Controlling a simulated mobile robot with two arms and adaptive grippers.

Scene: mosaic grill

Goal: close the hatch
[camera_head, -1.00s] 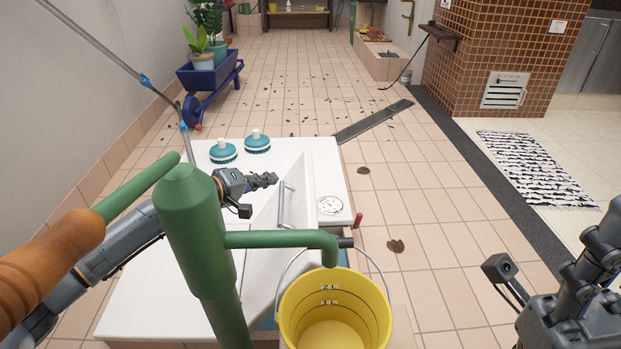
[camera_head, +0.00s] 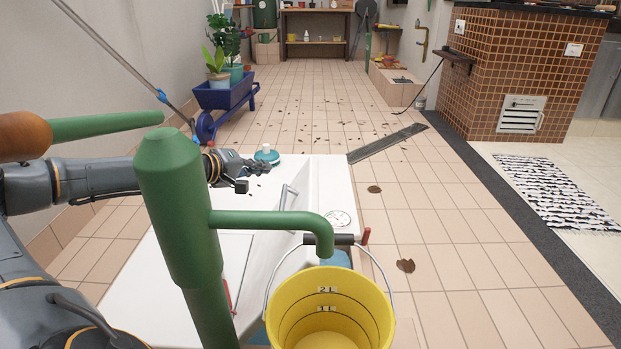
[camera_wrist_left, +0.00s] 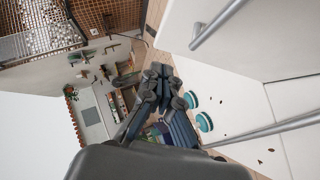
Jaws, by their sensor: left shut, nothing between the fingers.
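The hatch (camera_head: 304,199) is a white panel standing tilted up from the white box top (camera_head: 165,272). A grey bar handle (camera_head: 285,204) is on its left face. In the left wrist view, the white panel (camera_wrist_left: 270,35) is at the upper right with a grey bar (camera_wrist_left: 217,22). My left gripper (camera_head: 264,167) is shut and empty, above the far left part of the box top, left of and beyond the handle, apart from it. Its closed fingers also show in the left wrist view (camera_wrist_left: 160,78). My right gripper is out of view.
A green pump (camera_head: 180,210) and yellow bucket (camera_head: 330,310) stand in front and partly hide the box. A teal brush (camera_head: 267,156) lies just beyond my left gripper. A dial (camera_head: 338,219) is right of the hatch. Tiled floor to the right is mostly free.

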